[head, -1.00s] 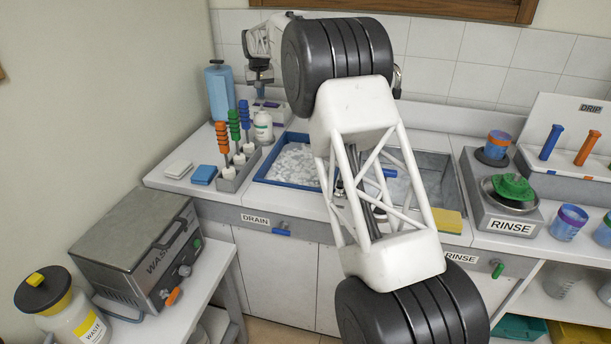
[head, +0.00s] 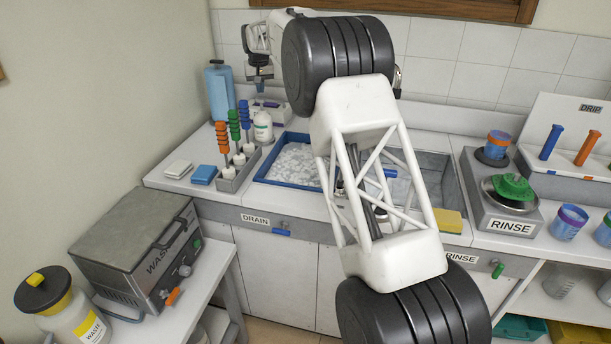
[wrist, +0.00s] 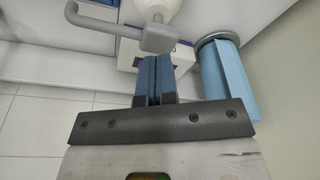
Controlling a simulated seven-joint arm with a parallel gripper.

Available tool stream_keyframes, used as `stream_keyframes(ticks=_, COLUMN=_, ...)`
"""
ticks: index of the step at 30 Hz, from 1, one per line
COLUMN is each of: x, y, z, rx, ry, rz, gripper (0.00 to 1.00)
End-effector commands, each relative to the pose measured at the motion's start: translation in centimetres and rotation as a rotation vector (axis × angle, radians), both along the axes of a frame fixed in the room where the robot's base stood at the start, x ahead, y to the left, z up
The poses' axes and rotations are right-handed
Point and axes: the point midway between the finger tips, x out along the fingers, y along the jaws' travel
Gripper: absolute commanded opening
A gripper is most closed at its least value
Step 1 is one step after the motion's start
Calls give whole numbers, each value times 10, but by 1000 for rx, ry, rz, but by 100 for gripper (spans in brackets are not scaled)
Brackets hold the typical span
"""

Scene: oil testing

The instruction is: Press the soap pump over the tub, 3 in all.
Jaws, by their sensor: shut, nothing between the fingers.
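The soap pump (wrist: 160,38) shows in the wrist view as a grey head with a bent grey spout, above a rounded white body. My gripper (wrist: 154,62) is shut and empty, its blue-grey fingers together with their tips close to the pump's head. I cannot tell whether they touch it. In the head view my gripper (head: 261,88) is small, at the back left of the counter. The tub (head: 262,183) is a blue-rimmed basin filled with white foam, in front of the pump and to its right. My arm hides part of its right side.
A blue roll (head: 219,92) stands left of my gripper, and also shows in the wrist view (wrist: 226,80). A white bottle (head: 263,126) and a rack of coloured-handled brushes (head: 232,180) stand left of the tub. A steel sink (head: 437,170) lies to the right.

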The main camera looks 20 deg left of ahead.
Motion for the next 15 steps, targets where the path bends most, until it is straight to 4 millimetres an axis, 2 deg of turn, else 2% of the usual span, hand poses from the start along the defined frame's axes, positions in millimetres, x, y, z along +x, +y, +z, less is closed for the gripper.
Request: stream_keyframes(ticks=15, x=0, y=0, z=-8, rx=0, ry=0, rz=0, gripper=0)
